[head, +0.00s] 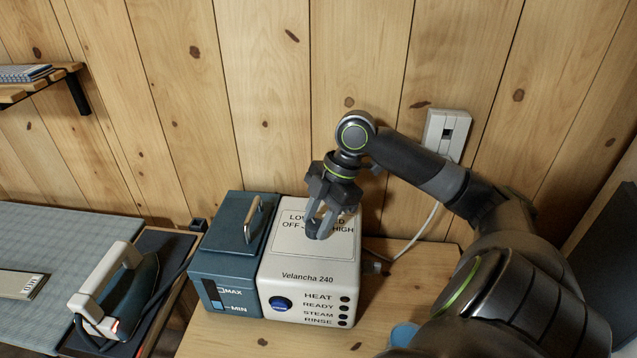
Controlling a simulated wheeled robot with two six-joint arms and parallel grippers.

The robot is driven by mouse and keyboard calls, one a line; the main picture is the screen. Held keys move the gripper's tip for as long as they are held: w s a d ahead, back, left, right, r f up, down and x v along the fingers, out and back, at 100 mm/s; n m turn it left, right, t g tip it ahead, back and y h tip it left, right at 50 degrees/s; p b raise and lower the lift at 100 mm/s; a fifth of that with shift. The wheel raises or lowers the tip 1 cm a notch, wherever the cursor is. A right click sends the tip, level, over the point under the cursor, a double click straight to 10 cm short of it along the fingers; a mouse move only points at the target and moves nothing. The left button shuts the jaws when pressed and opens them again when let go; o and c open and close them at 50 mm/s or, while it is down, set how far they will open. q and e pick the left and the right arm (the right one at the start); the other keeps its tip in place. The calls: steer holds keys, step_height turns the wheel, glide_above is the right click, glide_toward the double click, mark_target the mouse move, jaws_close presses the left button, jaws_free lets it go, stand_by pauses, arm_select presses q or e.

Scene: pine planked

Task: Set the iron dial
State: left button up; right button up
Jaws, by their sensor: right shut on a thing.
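The white steam station (275,262), marked "Velancha 240", stands on the wooden table. Its top carries a dial label with OFF, LOW, MED and HIGH, partly covered by my gripper. My right gripper (318,226) reaches down from above with its fingers at the middle of that label. It is shut on the dial, which is mostly hidden between the fingers, so I cannot tell where it points. The front has a round blue button (281,303) and dark lamps beside HEAT, READY, STEAM and RINSE. My left gripper is not in view.
A blue water tank (222,262) with a handle adjoins the station's left side. The iron (118,290) rests on a dark pad at the left, beside the ironing board (60,235). A wall socket (447,133) with a white cord is behind. A shelf (40,84) hangs upper left.

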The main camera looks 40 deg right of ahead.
steer(key=n+g, duration=0.1)
steer(key=n, duration=0.2)
steer(key=shift+w+p, duration=0.1)
steer(key=shift+p, duration=0.25)
steer(key=shift+r+n+g+p, duration=0.15)
steer(key=shift+n+g+p, duration=0.35)
steer(key=shift+n, duration=0.3)
steer(key=n+p, duration=0.2)
steer(key=p, duration=0.1)
steer(key=shift+w+r+g+p, duration=0.1)
steer(key=shift+g+p, duration=0.2)
steer(key=shift+p, duration=0.1)
steer(key=shift+f+n+p, duration=0.2)
steer(key=shift+n+p, duration=0.4)
steer(key=shift+p, duration=0.4)
steer(key=shift+g, duration=0.3)
steer(key=o, duration=1)
steer(key=shift+r, duration=0.1)
